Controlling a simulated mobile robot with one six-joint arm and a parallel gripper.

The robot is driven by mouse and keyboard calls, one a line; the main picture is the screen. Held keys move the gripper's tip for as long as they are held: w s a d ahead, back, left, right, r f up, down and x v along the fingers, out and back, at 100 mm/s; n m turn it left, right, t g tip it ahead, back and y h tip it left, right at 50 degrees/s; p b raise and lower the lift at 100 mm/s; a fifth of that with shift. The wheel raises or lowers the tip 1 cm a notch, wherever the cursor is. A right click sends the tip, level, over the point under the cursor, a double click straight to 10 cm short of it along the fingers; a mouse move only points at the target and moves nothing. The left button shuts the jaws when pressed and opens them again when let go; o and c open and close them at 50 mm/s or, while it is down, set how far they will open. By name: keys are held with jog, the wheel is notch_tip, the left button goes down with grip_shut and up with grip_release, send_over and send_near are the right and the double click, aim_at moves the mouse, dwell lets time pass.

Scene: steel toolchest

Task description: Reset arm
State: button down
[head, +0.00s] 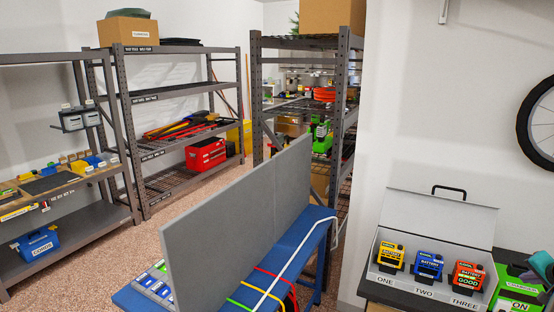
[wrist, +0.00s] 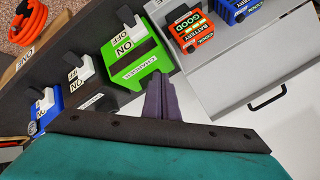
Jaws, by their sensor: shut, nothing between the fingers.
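My gripper (wrist: 157,84) is the purple-grey pair of fingers in the wrist view, shut and empty. In the head view my gripper's teal and purple parts show at the right edge, over the green charger box (head: 515,290). The open grey case (head: 440,213) holds a yellow battery (head: 390,254), a blue battery (head: 428,265) and a red battery (head: 468,275), above labels ONE, TWO and THREE.
In the wrist view, more switch boxes and an orange coil (wrist: 33,28) lie left of the charger. In the head view, a blue bench (head: 300,245) with a grey upright panel (head: 240,215) stands in the middle. Steel shelves line the back and left; speckled floor lies between.

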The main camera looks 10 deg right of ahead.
jog(key=w+a+f+n+g+y, duration=0.15)
jog(key=w+a+f, duration=0.35)
jog(key=a, duration=0.5)
jog(key=w+a+f+n+y, duration=0.1)
jog(key=w+a+f+n, duration=0.2)
jog(key=w+a+f, duration=0.5)
jog(key=w+a+f+n+g+y, duration=0.1)
jog(key=w+a+f+n+y, duration=0.15)
jog(key=a, duration=0.95)
jog(key=s+a+f+n+g, duration=0.15)
jog(key=a+f, duration=0.25)
jog(key=a, duration=0.6)
jog(key=a+f+n+g, duration=0.15)
jog(key=a+f, duration=0.25)
jog(key=a, duration=0.6)
jog(key=a+f+n+g, duration=0.15)
jog(key=a+f, duration=0.25)
jog(key=a, duration=0.5)
jog(key=s+a+f+n, duration=0.35)
jog(key=s+a, duration=0.25)
jog(key=a, duration=0.4)
jog(key=s+f+g+b, duration=0.6)
jog(key=s+f, duration=1.8)
jog(key=s, duration=0.1)
jog(key=shift+s+d+f+g, duration=0.15)
jog(key=shift+s+d+g, duration=0.05)
jog(key=shift+s+g, duration=0.15)
